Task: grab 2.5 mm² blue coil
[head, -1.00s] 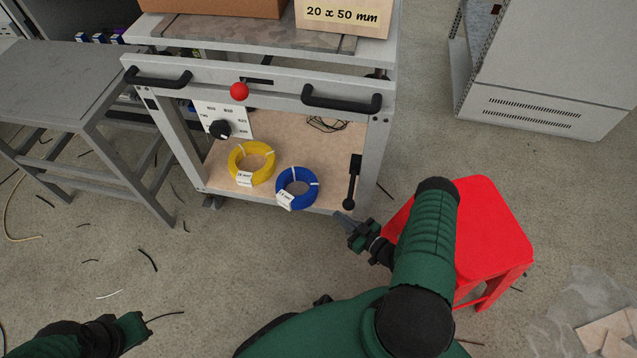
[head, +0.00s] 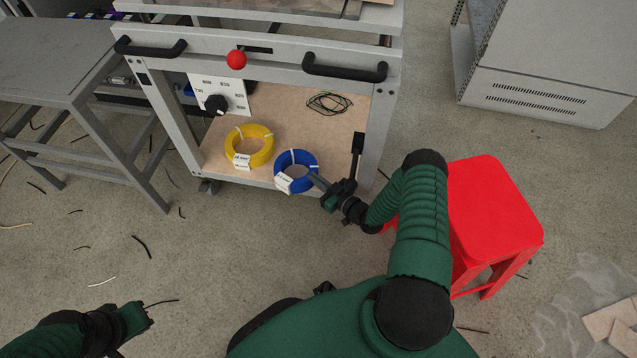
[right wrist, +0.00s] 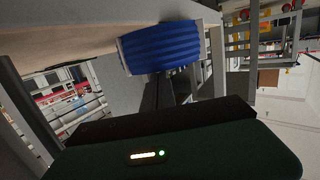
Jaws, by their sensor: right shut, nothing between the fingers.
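The blue coil (head: 297,158) lies on the cart's lower wooden shelf, near its front edge, with white ties and a white label too small to read. The right wrist view shows the coil's ribbed side (right wrist: 160,47) close ahead of the fingers. My right gripper (head: 316,182) is shut and empty, its tips at the coil's front right edge; I cannot tell if they touch. In the right wrist view the dark fingers (right wrist: 164,92) point at the coil. My left gripper (head: 143,312) is low at the left, over the floor, its jaws unclear.
A yellow coil (head: 250,147) lies left of the blue one. A black lever (head: 356,157) stands at the shelf's right side, near my right gripper. The cart's post (head: 384,125) is close by. A red stool (head: 490,205) stands right of my right arm. A grey table (head: 60,70) is at left.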

